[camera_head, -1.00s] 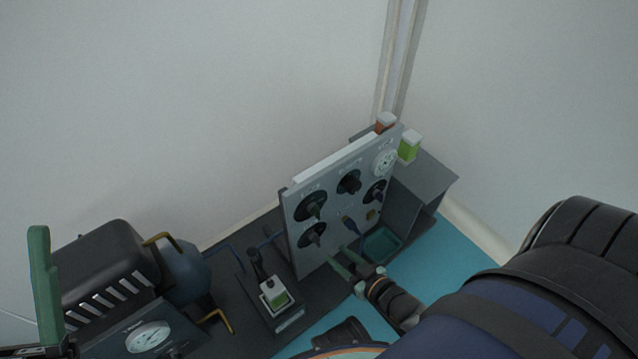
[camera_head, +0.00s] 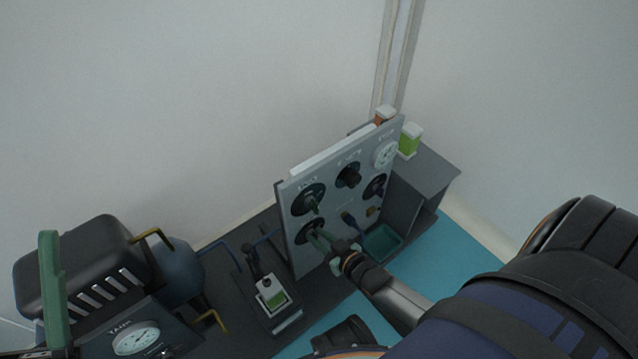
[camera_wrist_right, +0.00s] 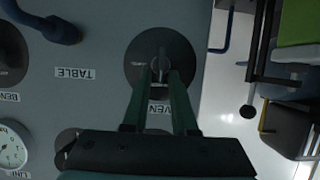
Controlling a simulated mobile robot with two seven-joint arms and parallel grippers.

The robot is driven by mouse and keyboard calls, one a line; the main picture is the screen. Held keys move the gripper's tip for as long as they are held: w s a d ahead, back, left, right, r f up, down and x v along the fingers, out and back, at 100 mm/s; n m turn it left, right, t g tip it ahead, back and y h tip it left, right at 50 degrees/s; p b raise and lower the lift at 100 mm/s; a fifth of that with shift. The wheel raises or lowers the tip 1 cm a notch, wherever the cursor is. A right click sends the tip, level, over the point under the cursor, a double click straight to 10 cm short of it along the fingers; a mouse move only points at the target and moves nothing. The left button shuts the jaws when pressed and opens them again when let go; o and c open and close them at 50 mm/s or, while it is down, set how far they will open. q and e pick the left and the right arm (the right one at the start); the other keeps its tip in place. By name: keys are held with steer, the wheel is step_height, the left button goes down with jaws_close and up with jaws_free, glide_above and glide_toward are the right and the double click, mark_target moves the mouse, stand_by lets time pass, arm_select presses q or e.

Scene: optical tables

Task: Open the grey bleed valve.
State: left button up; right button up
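A grey upright panel (camera_head: 330,215) carries several dark round dials with knobs and small labels. My right gripper (camera_head: 316,238) is at the lower-left dial (camera_head: 303,229). In the right wrist view, this dial (camera_wrist_right: 135,62) has a grey knob (camera_wrist_right: 160,66), and a partly covered label starting "VEN" is beside it. The green fingertips of my right gripper (camera_wrist_right: 160,80) are apart, one on each side of the knob's near end; contact is unclear. I cannot read "bleed" on any label. One green finger of my left gripper (camera_head: 52,285) shows at the far left.
A blue lever (camera_head: 351,220) and a gauge (camera_head: 385,153) are on the panel. A small box with a black lever (camera_head: 270,292) stands to its left, near a dark machine (camera_head: 85,265). A teal tray (camera_head: 382,243) is at the right.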

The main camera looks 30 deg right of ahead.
jaws_close()
